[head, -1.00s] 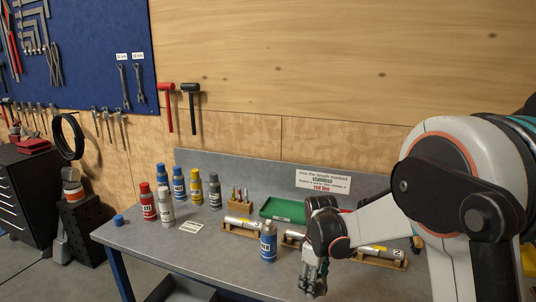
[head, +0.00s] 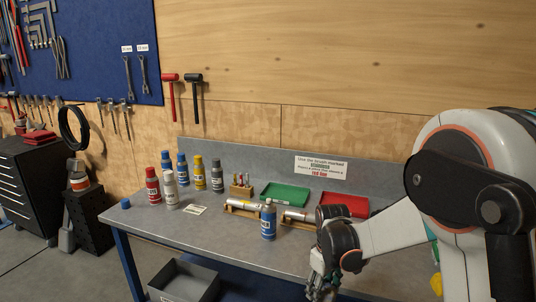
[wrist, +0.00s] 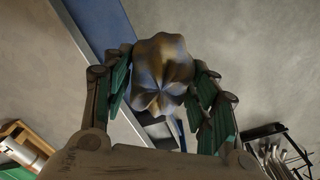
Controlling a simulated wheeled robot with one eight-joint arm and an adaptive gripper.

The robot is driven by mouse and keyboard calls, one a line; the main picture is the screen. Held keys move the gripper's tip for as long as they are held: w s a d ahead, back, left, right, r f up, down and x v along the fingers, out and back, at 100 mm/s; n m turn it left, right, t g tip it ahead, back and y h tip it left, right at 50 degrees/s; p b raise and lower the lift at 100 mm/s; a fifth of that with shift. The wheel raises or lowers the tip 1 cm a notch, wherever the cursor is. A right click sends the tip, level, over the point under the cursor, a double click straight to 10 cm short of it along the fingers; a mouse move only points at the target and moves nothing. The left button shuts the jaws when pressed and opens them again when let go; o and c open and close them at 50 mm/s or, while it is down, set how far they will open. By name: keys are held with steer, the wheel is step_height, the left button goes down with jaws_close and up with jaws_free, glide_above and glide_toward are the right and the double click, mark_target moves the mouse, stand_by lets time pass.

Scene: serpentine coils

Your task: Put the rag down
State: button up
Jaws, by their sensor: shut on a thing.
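The rag (wrist: 160,75) is a crumpled, stained bundle of brown, yellow and blue-grey. In the wrist view it sits between the green-padded fingers of my gripper (wrist: 162,92), which is shut on it. In the head view my gripper (head: 320,288) hangs near the bench's front edge, pointing down; the rag cannot be made out there. In the wrist view the blue edge of the bench (wrist: 98,30) runs behind the rag, and the rag is held above the surfaces below.
The grey bench (head: 190,232) holds several bottles, including a blue one (head: 268,222) near my gripper, wooden cradles with metal cylinders (head: 298,214), a green tray (head: 285,195) and a red tray (head: 343,203). A grey bin (head: 185,281) is below the front edge. A black rack (wrist: 278,148) shows lower right.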

steer(key=s+d+f+m+b, duration=0.4)
steer(key=s+f+m+b, duration=0.1)
steer(key=f, duration=0.4)
steer(key=shift+s+f+m+b, duration=0.2)
steer(key=shift+f+m+b, duration=0.25)
steer(key=shift+m, duration=0.55)
steer(key=shift+d+r, duration=0.1)
steer(key=shift+r, duration=0.05)
